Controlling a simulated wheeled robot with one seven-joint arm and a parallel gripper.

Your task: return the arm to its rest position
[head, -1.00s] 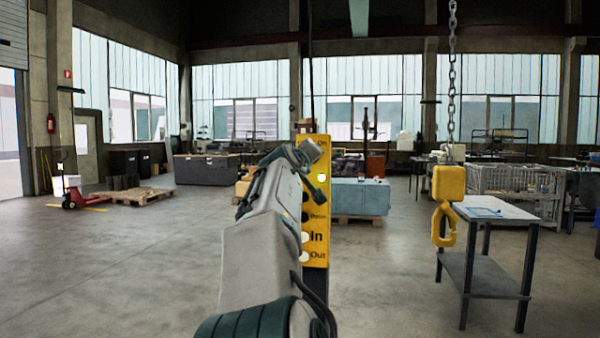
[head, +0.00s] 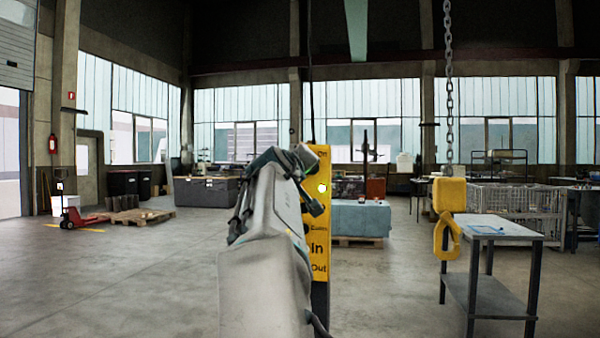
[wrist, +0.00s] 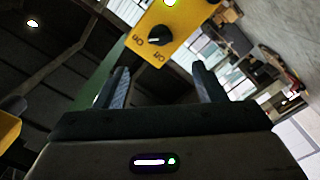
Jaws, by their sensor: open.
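My gripper shows in the wrist view (wrist: 160,88) with its two fingers wide apart and nothing between them. Beyond the fingers is a yellow control box (wrist: 172,38) with a black rotary knob and a lit button. In the head view my arm rises from the bottom middle and bends near its top, in front of the yellow control box (head: 319,240). The arm covers the left part of the box.
A yellow crane hook (head: 447,235) hangs on a chain (head: 448,90) at right, in front of a grey table (head: 487,228). A blue-grey block (head: 360,218) stands on a pallet behind the box. A red pallet jack (head: 80,216) is far left.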

